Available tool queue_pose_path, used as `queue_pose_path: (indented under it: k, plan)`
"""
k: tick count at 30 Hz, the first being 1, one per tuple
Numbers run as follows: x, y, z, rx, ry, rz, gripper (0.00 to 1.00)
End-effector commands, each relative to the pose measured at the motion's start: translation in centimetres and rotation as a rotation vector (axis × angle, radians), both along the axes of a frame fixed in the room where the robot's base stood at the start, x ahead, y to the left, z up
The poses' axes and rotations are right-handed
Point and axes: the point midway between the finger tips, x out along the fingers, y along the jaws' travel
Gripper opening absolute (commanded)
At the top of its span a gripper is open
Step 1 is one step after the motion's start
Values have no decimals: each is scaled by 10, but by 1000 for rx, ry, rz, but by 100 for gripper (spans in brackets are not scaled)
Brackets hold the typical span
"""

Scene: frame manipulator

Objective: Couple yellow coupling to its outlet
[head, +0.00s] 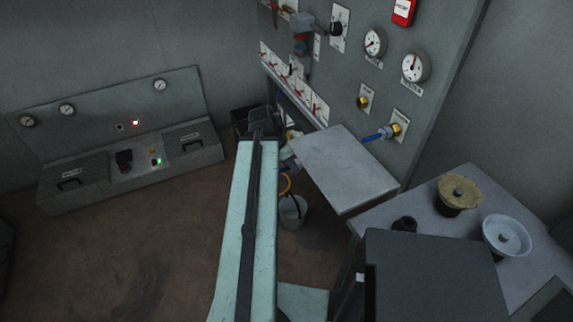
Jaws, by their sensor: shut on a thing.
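My arm reaches away from me, and my gripper (286,138) is at its far end, left of the grey shelf plate. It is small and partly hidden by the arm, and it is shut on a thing. A small yellow patch there appears to be the yellow coupling (291,135); its fine shape cannot be made out. A yellow hose (286,184) hangs below it, near a bucket. On the wall panel, a bare brass outlet (363,102) sits on a white plate, apart from my gripper.
The grey shelf plate (345,166) juts out below the outlets, beside my gripper. The bucket (293,211) stands on the floor. Open floor (150,240) lies at left, before a console.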

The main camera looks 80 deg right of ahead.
Motion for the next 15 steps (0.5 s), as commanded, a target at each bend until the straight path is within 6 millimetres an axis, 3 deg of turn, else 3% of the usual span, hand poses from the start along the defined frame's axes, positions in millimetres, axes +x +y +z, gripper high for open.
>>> queue_pose_path:
  k: [10, 15]
  plan:
    - [-10, -2, 4, 0, 0, -17, 0]
    - [-11, -3, 38, 0, 0, -18, 0]
